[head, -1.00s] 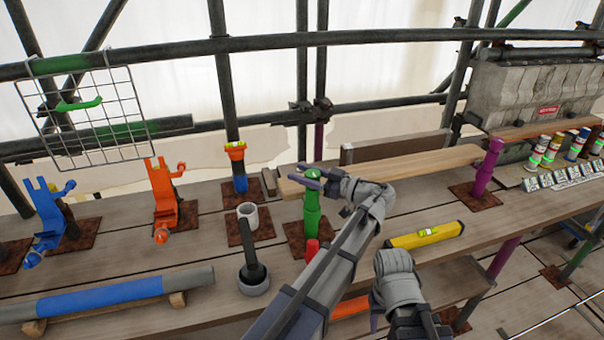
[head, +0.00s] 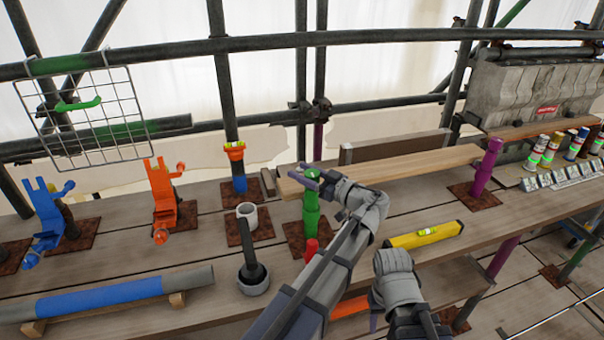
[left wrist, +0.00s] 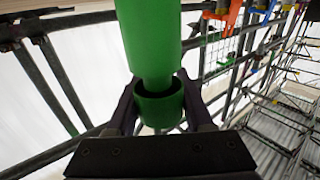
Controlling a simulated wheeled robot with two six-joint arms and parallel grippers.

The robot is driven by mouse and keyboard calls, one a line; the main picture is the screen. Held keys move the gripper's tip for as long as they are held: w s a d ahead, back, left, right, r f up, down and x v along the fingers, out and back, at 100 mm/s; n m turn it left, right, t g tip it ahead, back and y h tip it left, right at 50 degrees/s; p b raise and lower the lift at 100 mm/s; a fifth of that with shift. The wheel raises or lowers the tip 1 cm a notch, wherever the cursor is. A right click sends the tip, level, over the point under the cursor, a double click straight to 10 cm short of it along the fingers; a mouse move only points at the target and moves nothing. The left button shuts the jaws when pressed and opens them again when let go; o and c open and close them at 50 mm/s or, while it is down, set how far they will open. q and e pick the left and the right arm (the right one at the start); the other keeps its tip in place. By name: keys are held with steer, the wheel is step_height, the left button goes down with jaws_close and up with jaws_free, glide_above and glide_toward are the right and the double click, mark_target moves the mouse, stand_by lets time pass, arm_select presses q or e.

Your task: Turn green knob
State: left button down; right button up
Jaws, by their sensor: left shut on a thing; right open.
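The green knob (head: 311,174) is the top of a green post (head: 311,217) standing upright on a rusty base plate. My left gripper (head: 318,181) reaches in at the top of the post and is shut on the green knob. In the left wrist view, the green knob (left wrist: 158,103) sits between the two fingers of my left gripper (left wrist: 161,112), with the green post running away from it. My right gripper (head: 403,322) is open and empty near the front edge, partly cut off by the frame.
A yellow spirit level (head: 425,235) lies to the right.

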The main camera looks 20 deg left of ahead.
arm_select(q)
steer(key=m+t+h, duration=0.2)
steer(key=t+h, duration=0.1)
steer(key=m+t+h, duration=0.2)
steer(key=m+t, duration=0.1)
steer(key=w+d+m+t+h, duration=0.1)
steer(key=m+t+h, duration=0.2)
steer(key=shift+w+d+t+h, duration=0.1)
steer(key=shift+t+h, duration=0.2)
steer(key=m+h, duration=0.1)
steer(key=h, duration=0.1)
steer(key=m+t+h, duration=0.1)
steer(key=m+h, duration=0.1)
steer(key=d+m+h, duration=0.1)
steer(key=h, duration=0.1)
steer(key=shift+w+t, duration=0.3)
steer(key=shift+t, duration=0.1)
steer(key=shift+s+d+m+g+h, duration=0.45)
steer(key=shift+d+m+g+h, duration=0.15)
steer(key=shift+m+g+h, duration=2.55)
steer(key=shift+s+d+m+g+h, duration=0.5)
steer(key=shift+d+m+g+h, duration=0.15)
steer(key=shift+m+g+h, duration=2.55)
steer(key=shift+s+d+m+g+h, duration=0.55)
steer(key=shift+m+g+h, duration=2)
steer(key=shift+m+h, duration=1.1)
steer(key=shift+c, duration=1.4)
jaws_free()
steer(key=shift+d, duration=0.1)
